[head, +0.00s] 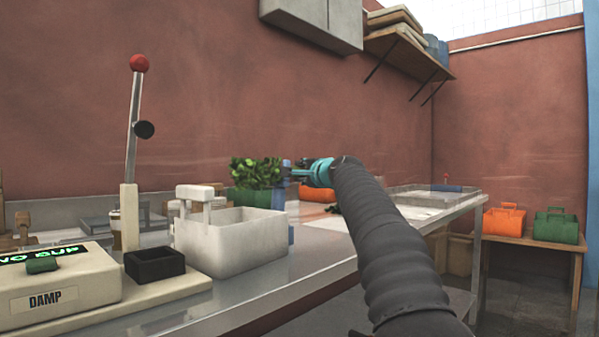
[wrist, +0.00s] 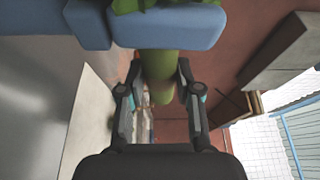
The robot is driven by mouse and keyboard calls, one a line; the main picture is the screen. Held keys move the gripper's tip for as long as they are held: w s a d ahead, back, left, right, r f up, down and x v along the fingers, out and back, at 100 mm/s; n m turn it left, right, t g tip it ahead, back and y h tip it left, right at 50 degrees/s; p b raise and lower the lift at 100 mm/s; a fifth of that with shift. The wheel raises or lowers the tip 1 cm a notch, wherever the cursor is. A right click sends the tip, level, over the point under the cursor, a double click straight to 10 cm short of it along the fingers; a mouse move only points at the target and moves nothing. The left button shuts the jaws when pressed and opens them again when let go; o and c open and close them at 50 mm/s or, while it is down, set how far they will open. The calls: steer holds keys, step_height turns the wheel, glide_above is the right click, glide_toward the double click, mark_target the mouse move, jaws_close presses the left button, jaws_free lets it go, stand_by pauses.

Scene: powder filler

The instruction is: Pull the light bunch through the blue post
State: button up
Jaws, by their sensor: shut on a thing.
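The light bunch (head: 256,172) has bright green leaves, which show left of the blue post (head: 290,234) in the head view. My gripper (head: 298,172) is on the right side of the post, close to its top. In the wrist view, my gripper (wrist: 160,88) is shut on the bunch's thick green stem (wrist: 160,65). The blue post (wrist: 175,28) crosses the top of that view, with a few leaves (wrist: 135,5) behind it. The stem comes out on my side of the post. Most of the leaves are hidden by the post in the wrist view.
A white bin (head: 232,240) stands on the metal table in front of the post. Green (head: 249,197) and orange (head: 317,192) containers stand behind. A wall shelf (head: 408,52) hangs above.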

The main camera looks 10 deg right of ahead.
steer(key=shift+w+d, duration=0.35)
steer(key=shift+d, duration=0.2)
steer(key=shift+w+d, duration=0.1)
steer(key=shift+w+d+p, duration=0.75)
steer(key=shift+d+p, duration=0.1)
steer(key=shift+d, duration=0.25)
steer(key=shift+w+d+p, duration=0.75)
steer(key=shift+w+d, duration=0.05)
steer(key=shift+d, duration=0.3)
steer(key=shift+w+d+p, duration=0.65)
steer(key=shift+w+d, duration=0.15)
steer(key=shift+d, duration=0.35)
steer(key=shift+w+d+p, duration=0.6)
steer(key=shift+w+d, duration=0.2)
steer(key=shift+d, duration=0.3)
